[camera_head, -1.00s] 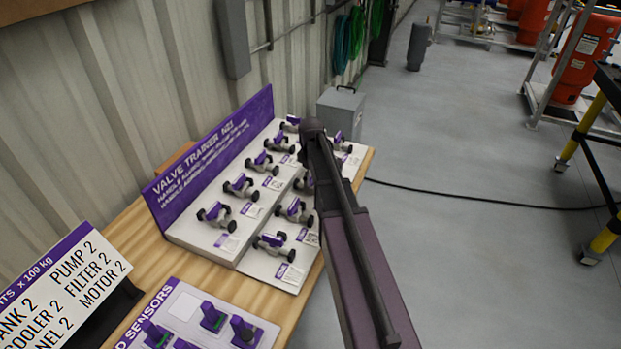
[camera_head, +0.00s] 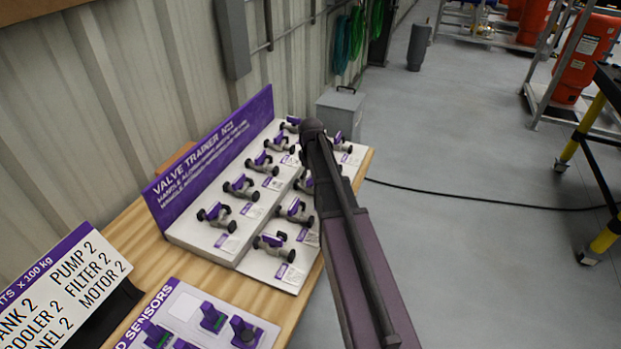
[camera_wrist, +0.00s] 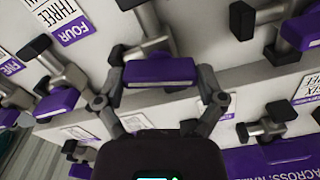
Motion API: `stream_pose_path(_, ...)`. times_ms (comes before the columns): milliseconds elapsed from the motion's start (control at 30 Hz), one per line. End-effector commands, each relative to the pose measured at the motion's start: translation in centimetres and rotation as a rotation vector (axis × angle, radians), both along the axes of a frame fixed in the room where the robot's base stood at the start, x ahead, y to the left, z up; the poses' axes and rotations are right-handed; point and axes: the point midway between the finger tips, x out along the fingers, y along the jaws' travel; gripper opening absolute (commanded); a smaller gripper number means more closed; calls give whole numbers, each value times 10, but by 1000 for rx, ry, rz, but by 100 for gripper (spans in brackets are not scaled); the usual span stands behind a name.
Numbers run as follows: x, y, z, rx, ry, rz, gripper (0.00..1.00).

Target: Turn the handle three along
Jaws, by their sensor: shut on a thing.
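The valve trainer board (camera_head: 180,240) stands on the wooden bench with two rows of grey valves with purple handles. In the wrist view my gripper (camera_wrist: 160,82) is shut on a purple handle (camera_wrist: 158,70), with one finger at each end of it. The grey valve body (camera_wrist: 152,35) shows behind that handle. A label reading THREE and FOUR (camera_wrist: 68,22) lies at the upper left; I cannot tell which valve it belongs to. In the head view my arm hides the gripper and the held handle.
Neighbouring valves stand close on both sides, one with a purple handle (camera_wrist: 55,103) at the left and one (camera_wrist: 300,30) at the right. A sensor board (camera_head: 185,305) and a sign (camera_head: 65,280) are nearer on the bench. A grey box (camera_head: 341,108) stands behind.

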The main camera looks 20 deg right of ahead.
Motion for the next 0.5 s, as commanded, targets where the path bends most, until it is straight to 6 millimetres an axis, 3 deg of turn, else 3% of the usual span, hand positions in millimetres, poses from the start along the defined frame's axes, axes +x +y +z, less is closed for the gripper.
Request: stream_pose_path(500, -1, 0, 0, 1, 2, -489, 41)
